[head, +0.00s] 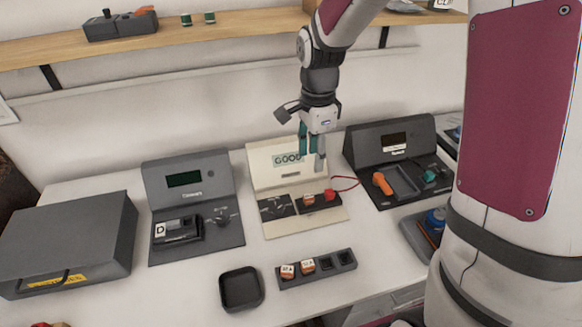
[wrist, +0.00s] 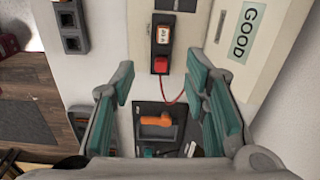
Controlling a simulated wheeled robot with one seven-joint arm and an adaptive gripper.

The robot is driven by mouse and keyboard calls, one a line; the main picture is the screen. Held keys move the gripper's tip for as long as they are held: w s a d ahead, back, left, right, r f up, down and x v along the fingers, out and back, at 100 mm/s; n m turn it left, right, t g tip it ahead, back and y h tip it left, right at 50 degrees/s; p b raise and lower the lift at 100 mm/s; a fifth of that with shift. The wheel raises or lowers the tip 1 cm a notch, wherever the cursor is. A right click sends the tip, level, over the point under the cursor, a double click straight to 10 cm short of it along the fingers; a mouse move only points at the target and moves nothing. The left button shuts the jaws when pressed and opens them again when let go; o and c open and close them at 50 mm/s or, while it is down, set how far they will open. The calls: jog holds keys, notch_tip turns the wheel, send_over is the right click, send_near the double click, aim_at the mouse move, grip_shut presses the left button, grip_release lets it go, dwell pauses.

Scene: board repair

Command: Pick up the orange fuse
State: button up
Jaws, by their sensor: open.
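An orange-and-white labelled fuse (head: 308,200) sits in the dark strip of the cream tester (head: 283,226), whose display reads GOOD. The same fuse shows near the top of the wrist view (wrist: 164,35). Two similar orange-and-white fuses, a left one (head: 288,271) and a right one (head: 308,265), sit in the dark slotted rack (head: 345,258) in front. My gripper (head: 311,155) is open and empty, above the tester and in front of its upright panel. In the wrist view its teal-padded fingers (wrist: 162,82) are spread apart, with the red plug and cable between and beyond them.
A red plug (head: 330,194) with a red cable sits right of the tester fuse. A black station (head: 402,190) with an orange-handled tool (head: 382,183) stands at right. A grey station (head: 190,185) stands at left. An empty black tray (head: 241,288) lies left of the rack.

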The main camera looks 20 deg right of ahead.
aim_at(309, 196)
jog(key=shift+m, duration=0.3)
jog(key=f, duration=1)
jog(key=f+b, duration=0.1)
jog(key=f, duration=0.4)
jog(key=shift+w+f, duration=0.15)
jog(key=shift+w, duration=0.25)
grip_shut()
